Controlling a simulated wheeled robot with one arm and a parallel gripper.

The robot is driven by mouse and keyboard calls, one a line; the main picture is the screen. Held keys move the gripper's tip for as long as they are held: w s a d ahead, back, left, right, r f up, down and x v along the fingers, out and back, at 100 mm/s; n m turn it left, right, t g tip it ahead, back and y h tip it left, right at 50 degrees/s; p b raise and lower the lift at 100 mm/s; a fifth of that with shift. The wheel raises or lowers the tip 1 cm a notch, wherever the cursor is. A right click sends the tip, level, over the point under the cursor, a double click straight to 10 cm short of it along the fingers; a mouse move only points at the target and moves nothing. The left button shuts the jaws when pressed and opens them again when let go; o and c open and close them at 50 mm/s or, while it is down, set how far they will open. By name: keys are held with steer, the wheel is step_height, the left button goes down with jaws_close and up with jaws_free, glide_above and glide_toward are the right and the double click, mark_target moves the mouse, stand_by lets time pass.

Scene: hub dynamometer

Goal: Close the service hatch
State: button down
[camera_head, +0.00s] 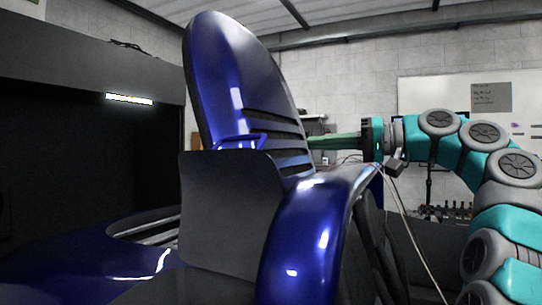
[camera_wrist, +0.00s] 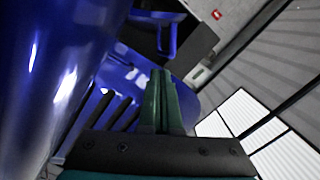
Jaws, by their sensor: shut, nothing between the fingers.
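The service hatch (camera_head: 235,75) is a glossy blue rounded panel with dark slots. It stands raised and nearly upright, leaning a little left, in the middle of the head view. A blue bar handle (camera_head: 240,141) sits low on its face. My gripper (camera_head: 318,142) is at the hatch's right edge, its green fingers shut and empty, pointing left. In the wrist view, the shut fingers (camera_wrist: 161,78) lie in front of the slotted blue panel (camera_wrist: 112,108), and the handle (camera_wrist: 165,32) shows beyond them. I cannot tell whether the fingertips touch the hatch.
A dark grey panel (camera_head: 225,215) stands below the handle. A curved blue body panel (camera_head: 310,240) rises in front, below my gripper; a large blue surface fills the wrist view's left (camera_wrist: 50,70). Blue bodywork (camera_head: 70,265) spreads left. A whiteboard (camera_head: 440,98) hangs behind.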

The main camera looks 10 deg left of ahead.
mark_target(267, 156)
steer(key=shift+w, duration=0.3)
steer(key=shift+a, duration=0.25)
steer(key=x, duration=0.3)
steer(key=s+x, duration=0.1)
steer(key=x, duration=0.2)
steer(key=b+x, duration=0.1)
steer(key=x, duration=0.2)
steer(key=shift+s+a+f, duration=0.2)
steer(key=shift+a+f, duration=0.1)
steer(key=shift+a, duration=0.25)
steer(key=shift+s+a+f+b, duration=0.15)
steer(key=shift+s+f+b, duration=0.1)
steer(key=shift+f+b, duration=0.15)
steer(key=shift+s+a+f+b, duration=0.35)
steer(key=shift+s+f, duration=0.05)
steer(key=shift+s, duration=0.15)
